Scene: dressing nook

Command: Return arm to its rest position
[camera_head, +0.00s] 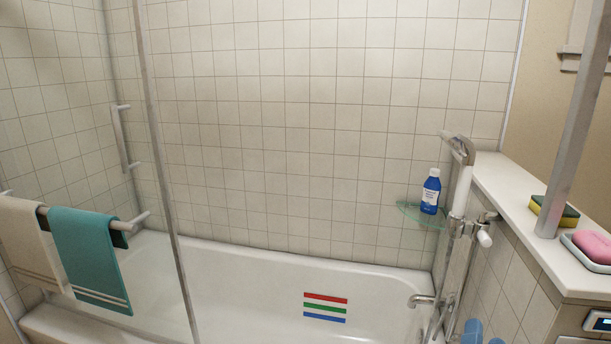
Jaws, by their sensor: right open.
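The tips of my right gripper (484,335) show as blue rounded ends at the bottom edge, right of centre, below the shower fittings. They stand apart with nothing seen between them. The rest of this gripper and its arm are cut off by the picture's edge. My left gripper is not in view.
A white bathtub (245,285) fills the lower middle. A blue bottle (430,192) stands on a glass shelf (410,213) beside chrome shower fittings (462,225). A sponge (556,211) and pink soap (593,247) sit on the right ledge. A teal towel (88,258) hangs left.

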